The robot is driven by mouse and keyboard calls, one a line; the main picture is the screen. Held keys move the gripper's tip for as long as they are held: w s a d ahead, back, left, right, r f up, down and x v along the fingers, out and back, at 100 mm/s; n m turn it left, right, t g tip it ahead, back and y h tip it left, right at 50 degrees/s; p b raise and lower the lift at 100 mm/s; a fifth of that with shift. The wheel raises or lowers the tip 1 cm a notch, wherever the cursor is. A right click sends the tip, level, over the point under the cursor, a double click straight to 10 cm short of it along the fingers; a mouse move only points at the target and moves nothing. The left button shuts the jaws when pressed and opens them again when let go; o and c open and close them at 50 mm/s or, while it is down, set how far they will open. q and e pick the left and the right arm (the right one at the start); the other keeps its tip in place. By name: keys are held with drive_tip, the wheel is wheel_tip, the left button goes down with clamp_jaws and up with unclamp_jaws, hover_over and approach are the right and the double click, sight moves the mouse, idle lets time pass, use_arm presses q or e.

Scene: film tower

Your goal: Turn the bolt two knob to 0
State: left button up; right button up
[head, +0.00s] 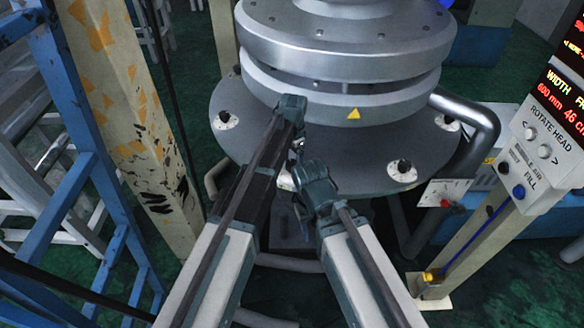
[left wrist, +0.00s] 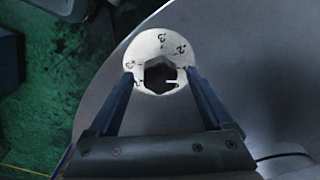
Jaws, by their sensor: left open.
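In the left wrist view a dark, six-sided knob (left wrist: 158,74) sits on a round white dial plate (left wrist: 150,43) with small black marks. A white pointer line on the knob points right. My left gripper (left wrist: 161,76) is open, with one finger on each side of the knob; whether they touch it I cannot tell. In the head view my left gripper (head: 298,146) is over the front of the grey disc, and a white dial plate (head: 285,182) is partly hidden there. My right arm's end is beside it; its fingers cannot be made out.
Other dark knobs on white plates show on the grey disc (head: 345,178), at left (head: 225,119), right front (head: 403,170) and right back (head: 447,123). A control panel (head: 545,135) stands at right. A worn post (head: 130,110) and blue frame (head: 80,120) stand at left.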

use_arm(q)
drive_tip(key=shift+f, duration=0.1)
clamp_jaws()
idle(0.4)
drive_tip(key=shift+m, duration=0.4)
drive_tip(key=m, duration=0.3)
drive_tip(key=shift+m, duration=2.5)
